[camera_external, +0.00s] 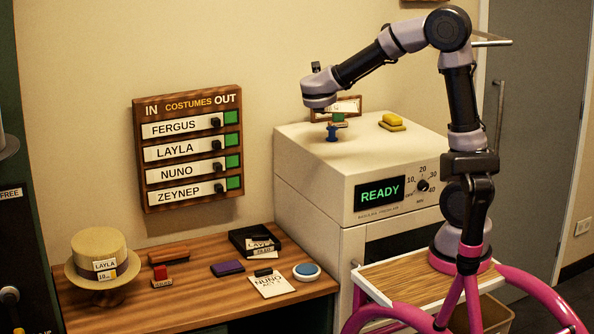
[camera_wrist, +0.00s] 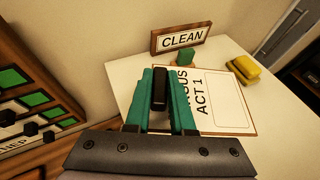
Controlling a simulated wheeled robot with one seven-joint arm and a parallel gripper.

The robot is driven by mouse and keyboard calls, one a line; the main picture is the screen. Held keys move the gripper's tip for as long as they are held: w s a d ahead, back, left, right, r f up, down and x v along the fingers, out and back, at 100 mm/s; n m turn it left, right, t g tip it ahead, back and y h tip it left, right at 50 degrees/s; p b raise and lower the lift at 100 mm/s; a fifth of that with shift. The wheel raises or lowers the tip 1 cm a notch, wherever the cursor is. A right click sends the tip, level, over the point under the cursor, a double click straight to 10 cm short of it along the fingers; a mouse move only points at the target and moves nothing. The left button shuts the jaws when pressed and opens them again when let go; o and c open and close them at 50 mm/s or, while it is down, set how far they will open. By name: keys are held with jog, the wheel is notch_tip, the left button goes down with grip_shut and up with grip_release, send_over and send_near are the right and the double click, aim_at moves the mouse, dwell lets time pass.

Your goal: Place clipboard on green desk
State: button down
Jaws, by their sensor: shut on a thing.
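A flat white clipboard with a brown edge (camera_wrist: 230,110) lies over the white machine top in the wrist view. I cannot tell whether the clipboard touches the machine top. In the external view my arm reaches left over the machine, and the clipboard is hard to make out. No green desk is clearly identifiable.
A "CLEAN" sign (camera_wrist: 182,38), a green block (camera_wrist: 186,57) and a yellow block (camera_wrist: 243,69) are on the machine (camera_external: 300,165).

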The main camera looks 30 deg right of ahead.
jog(key=s+d+m+h, duration=0.1)
jog(key=d, duration=0.1)
jog(key=s+d+m+g+h, duration=0.1)
jog(key=d, duration=0.2)
jog(key=s+d+f+m+g+h, duration=0.1)
jog(key=d, duration=0.1)
jog(key=shift+s+d, duration=0.2)
send_over(345, 143)
notch_tip(345, 143, down, 6)
jog(key=shift+s+r, duration=0.15)
jog(key=shift+r, duration=0.1)
jog(key=shift+f, duration=2.05)
jog(key=shift+f, duration=0.2)
jog(key=c, duration=1.1)
grip_release()
jog(key=shift+o, duration=0.2)
jog(key=shift+r, duration=0.1)
